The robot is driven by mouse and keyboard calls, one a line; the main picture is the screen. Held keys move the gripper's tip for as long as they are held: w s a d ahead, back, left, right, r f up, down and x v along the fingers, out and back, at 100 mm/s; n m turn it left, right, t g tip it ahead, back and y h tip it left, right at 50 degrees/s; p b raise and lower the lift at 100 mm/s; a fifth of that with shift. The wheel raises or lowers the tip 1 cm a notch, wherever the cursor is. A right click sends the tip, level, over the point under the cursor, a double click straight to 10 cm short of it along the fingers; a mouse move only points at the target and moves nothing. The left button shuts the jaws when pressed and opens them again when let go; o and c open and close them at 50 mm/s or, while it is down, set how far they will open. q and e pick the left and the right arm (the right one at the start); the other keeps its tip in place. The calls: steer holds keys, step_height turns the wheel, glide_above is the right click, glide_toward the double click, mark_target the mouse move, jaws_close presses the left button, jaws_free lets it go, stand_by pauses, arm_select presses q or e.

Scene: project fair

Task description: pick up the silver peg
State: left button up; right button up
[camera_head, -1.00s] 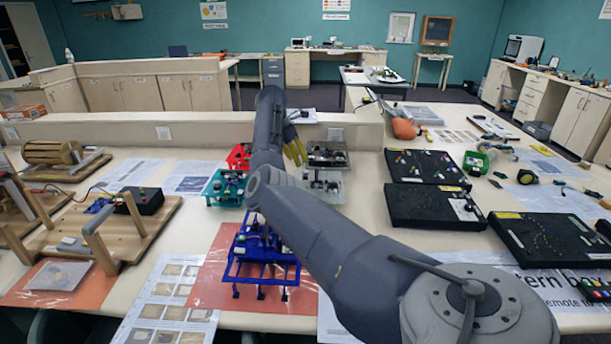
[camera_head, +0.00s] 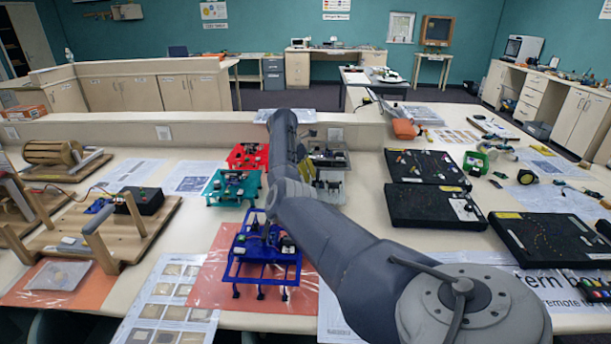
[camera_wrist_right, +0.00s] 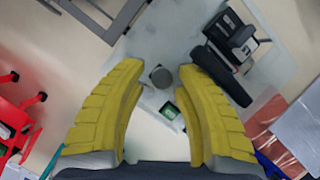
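The silver peg (camera_wrist_right: 161,77) shows in the right wrist view as a small grey round end, seen from nearly straight above. It lies between the yellow fingertips of my right gripper (camera_wrist_right: 161,88), which is open. I see a gap on both sides of the peg, with no finger touching it. A small green-topped part (camera_wrist_right: 169,110) is just below the peg in that view. In the head view my right arm hides the peg and most of the gripper. My left gripper is not in view.
A clear plate device with dark parts (camera_head: 328,160) stands beside the gripper. Red (camera_head: 248,156), teal (camera_head: 232,187) and blue (camera_head: 262,255) framed devices stand to its left and front. Black boards (camera_head: 425,168) lie to the right. A low ledge (camera_head: 220,130) runs behind.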

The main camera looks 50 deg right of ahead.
steer(key=shift+o, duration=0.2)
jaws_close()
stand_by(0.3)
step_height(320, 180, up, 20)
stand_by(0.8)
